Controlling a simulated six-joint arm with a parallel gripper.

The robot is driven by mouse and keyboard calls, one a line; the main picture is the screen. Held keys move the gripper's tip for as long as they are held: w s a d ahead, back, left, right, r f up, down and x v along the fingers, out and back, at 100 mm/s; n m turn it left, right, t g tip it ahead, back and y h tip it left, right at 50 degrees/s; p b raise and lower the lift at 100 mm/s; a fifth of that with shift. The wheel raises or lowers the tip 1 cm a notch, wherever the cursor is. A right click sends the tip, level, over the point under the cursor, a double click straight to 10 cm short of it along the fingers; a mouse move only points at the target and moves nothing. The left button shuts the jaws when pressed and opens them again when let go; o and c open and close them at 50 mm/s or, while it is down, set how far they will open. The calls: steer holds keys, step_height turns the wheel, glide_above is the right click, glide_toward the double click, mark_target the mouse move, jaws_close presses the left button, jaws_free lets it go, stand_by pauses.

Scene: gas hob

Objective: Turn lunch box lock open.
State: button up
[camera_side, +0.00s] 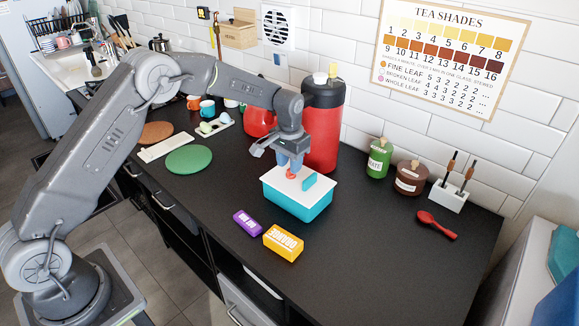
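The lunch box (299,205) is a teal box with a white lid, standing on the dark counter near the middle of the side view. A teal piece (310,182) stands up on the right part of the lid. A small red-orange piece, likely the lock (291,174), shows on the lid's far left part. My gripper (290,169) points down right over this red piece, its blue-grey fingers at or just above it. The fingers partly hide the piece. I cannot tell whether they touch it or grip it.
A tall red flask (323,125) stands close behind the gripper. A purple box (247,223) and a yellow box (283,243) lie in front of the lunch box. A green disc (189,160) lies left. A red spoon (437,226) lies right, with free counter between.

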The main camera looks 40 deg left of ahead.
steer(key=shift+f, duration=0.8)
steer(key=shift+c, duration=0.3)
jaws_close()
